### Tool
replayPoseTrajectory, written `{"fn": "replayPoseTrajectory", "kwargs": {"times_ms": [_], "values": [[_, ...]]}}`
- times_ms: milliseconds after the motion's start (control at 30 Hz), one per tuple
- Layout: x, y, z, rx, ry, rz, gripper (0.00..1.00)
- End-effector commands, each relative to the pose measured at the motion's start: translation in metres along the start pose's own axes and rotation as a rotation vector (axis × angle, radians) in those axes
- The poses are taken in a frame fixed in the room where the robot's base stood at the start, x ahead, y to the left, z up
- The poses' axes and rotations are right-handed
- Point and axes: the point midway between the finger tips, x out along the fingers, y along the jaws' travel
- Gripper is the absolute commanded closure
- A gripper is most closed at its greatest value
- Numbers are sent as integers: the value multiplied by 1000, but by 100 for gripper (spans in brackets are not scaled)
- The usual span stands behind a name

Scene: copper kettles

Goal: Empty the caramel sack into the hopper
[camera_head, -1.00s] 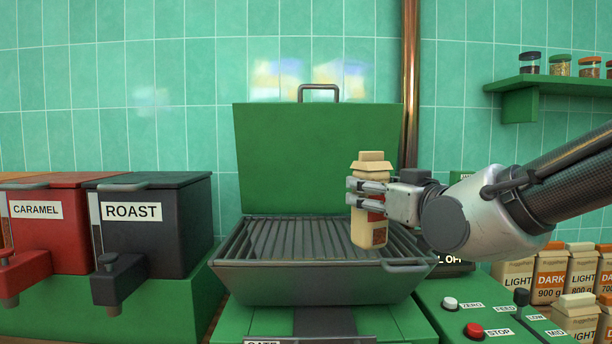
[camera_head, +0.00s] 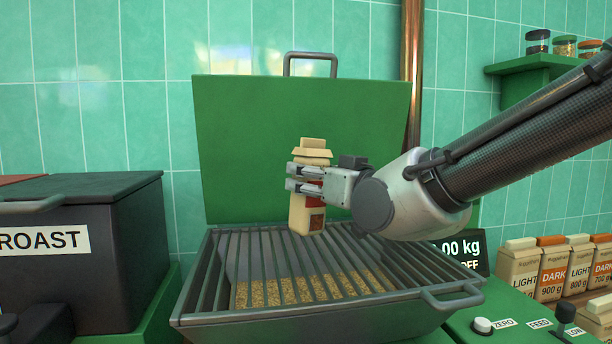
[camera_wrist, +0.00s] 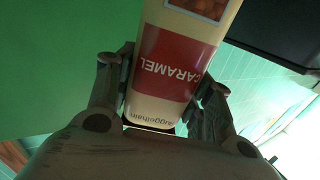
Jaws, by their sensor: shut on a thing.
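The caramel sack (camera_head: 301,216) is a cream carton with a red label, held nearly upright above the hopper. In the wrist view its red CARAMEL label (camera_wrist: 166,66) fills the space between the fingers. My gripper (camera_head: 298,177) is shut on the sack at mid-height, from the right. The hopper (camera_head: 300,314) is a grey metal bin with a barred grate, below the sack. Tan granules (camera_head: 300,289) lie under the bars. The sack's top flaps are spread, but I cannot tell whether its mouth is open.
A green lid (camera_head: 240,130) stands raised behind the hopper. A black ROAST bin (camera_head: 115,250) is at the left. A scale display (camera_head: 464,252), a control panel with knobs (camera_head: 483,325) and several LIGHT and DARK sacks (camera_head: 550,273) are at the right.

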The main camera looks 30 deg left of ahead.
Motion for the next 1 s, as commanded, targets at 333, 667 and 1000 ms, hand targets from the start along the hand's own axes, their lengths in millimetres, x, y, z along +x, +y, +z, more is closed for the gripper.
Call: {"fn": "replayPoseTrajectory", "kwargs": {"times_ms": [333,667,1000], "values": [[0,-33,22,604,-4,0,81],[0,-39,65,1058,-4,1,81],[0,-20,75,1619,-1,1,81]]}}
